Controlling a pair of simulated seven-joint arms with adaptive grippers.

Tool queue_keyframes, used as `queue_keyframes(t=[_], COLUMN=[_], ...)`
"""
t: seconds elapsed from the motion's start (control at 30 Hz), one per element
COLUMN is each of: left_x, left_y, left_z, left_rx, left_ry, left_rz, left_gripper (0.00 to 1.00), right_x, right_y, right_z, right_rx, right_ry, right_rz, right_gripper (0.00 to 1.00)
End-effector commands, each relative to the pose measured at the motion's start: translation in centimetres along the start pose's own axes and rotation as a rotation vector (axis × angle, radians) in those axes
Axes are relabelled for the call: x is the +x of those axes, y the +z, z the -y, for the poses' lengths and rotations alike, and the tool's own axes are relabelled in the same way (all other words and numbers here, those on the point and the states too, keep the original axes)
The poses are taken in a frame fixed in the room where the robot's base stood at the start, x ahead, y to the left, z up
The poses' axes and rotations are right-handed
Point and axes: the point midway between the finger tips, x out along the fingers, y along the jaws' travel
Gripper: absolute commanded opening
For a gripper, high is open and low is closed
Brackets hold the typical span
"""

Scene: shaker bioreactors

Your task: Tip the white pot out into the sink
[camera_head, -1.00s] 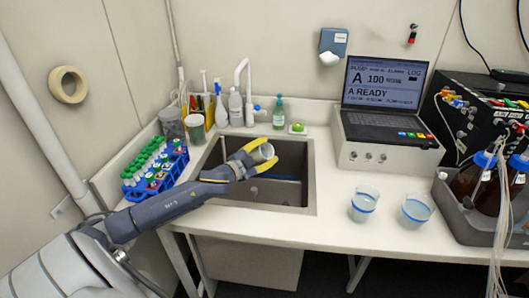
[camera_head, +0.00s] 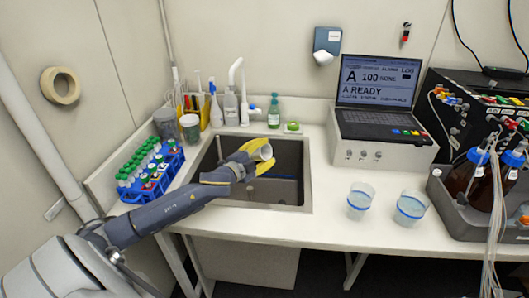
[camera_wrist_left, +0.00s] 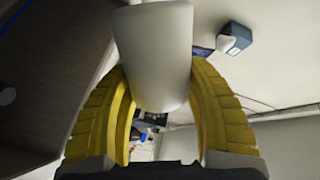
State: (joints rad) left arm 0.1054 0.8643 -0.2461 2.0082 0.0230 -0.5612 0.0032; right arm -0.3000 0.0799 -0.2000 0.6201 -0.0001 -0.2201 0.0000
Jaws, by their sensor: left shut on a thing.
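The white pot (camera_head: 263,153) is a small white cup held over the sink (camera_head: 290,196), a dark basin set in the white counter. My left gripper (camera_head: 262,162) has yellow fingers, shut around the pot's sides. The pot is tilted, with its open end turned up and to the right in the head view. In the left wrist view the pot (camera_wrist_left: 155,55) lies between the two yellow fingers of the gripper (camera_wrist_left: 155,100). What is inside the pot cannot be made out. My right gripper is not in view.
A blue rack of green-capped tubes (camera_head: 148,190) stands left of the sink. Bottles and a white tap (camera_head: 236,75) stand behind it. Two clear cups (camera_head: 360,200) with blue bands, a laptop (camera_head: 378,95) and brown bottles (camera_head: 468,172) are to the right.

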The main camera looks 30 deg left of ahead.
Motion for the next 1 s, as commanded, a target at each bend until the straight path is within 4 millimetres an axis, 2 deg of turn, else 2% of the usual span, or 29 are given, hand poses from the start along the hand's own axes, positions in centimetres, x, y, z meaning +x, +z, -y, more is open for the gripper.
queue_keyframes(t=[0.33, 0.67, 1.0], left_x=[0.0, 0.3, 0.4], left_y=[-0.2, -0.6, -0.9], left_z=[-0.6, -0.7, -1.3], left_rx=[0.196, 0.184, 0.390], left_ry=[-0.001, 0.001, -0.002], left_rz=[0.014, 0.006, 0.021], left_gripper=[0.28, 0.28, 0.28], right_x=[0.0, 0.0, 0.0], right_y=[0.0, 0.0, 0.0], right_z=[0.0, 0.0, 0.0], right_rx=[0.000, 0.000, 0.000], right_ry=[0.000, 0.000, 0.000], right_rz=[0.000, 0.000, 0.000], right_gripper=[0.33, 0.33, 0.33])
